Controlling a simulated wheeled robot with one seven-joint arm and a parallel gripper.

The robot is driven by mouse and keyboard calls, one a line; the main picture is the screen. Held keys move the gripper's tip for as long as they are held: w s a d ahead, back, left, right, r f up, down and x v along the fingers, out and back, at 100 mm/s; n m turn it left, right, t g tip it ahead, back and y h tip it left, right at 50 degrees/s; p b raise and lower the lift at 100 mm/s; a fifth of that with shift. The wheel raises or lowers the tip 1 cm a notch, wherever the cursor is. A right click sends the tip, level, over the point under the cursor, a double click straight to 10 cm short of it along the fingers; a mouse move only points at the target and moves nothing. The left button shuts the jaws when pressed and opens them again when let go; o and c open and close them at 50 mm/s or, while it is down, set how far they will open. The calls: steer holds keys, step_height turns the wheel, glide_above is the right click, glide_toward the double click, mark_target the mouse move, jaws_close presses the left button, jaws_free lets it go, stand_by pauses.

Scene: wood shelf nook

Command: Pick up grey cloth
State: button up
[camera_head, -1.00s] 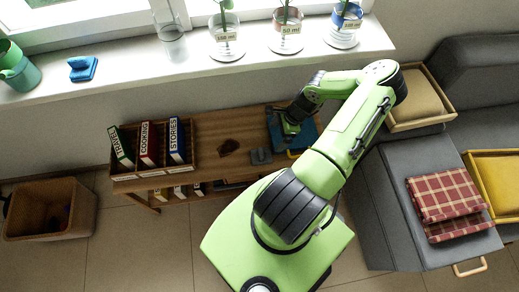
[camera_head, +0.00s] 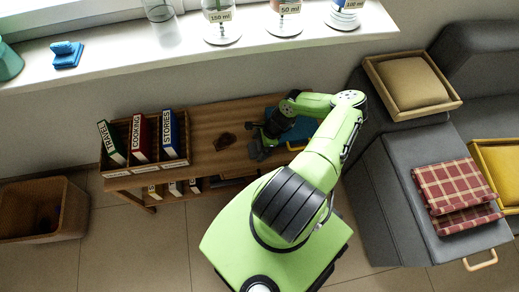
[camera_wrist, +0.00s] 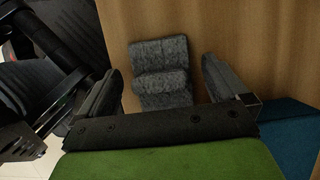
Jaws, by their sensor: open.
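The grey cloth (camera_wrist: 160,75) lies folded on the wooden shelf top (camera_wrist: 225,30) in the wrist view, with a raised roll across its middle. My gripper (camera_wrist: 170,85) is open, with one finger on each side of the cloth's near part and gaps to both. Its far part extends beyond the fingertips. In the head view my gripper (camera_head: 258,148) is low over the wooden shelf (camera_head: 205,125), at the cloth, which it mostly hides. I cannot tell the height between the fingers and the wood.
A blue item (camera_wrist: 288,130) lies right of my gripper. A small dark brown object (camera_head: 225,141) lies to its left on the shelf. A wooden rack of books (camera_head: 145,165) stands at the shelf's left end. A cushioned tray (camera_head: 375,75) is on the sofa to the right.

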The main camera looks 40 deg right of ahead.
mark_target(259, 145)
steer(key=shift+c, duration=0.3)
steer(key=c, duration=1)
step_height(259, 145, up, 10)
steer(key=p, duration=0.4)
steer(key=shift+r, duration=0.1)
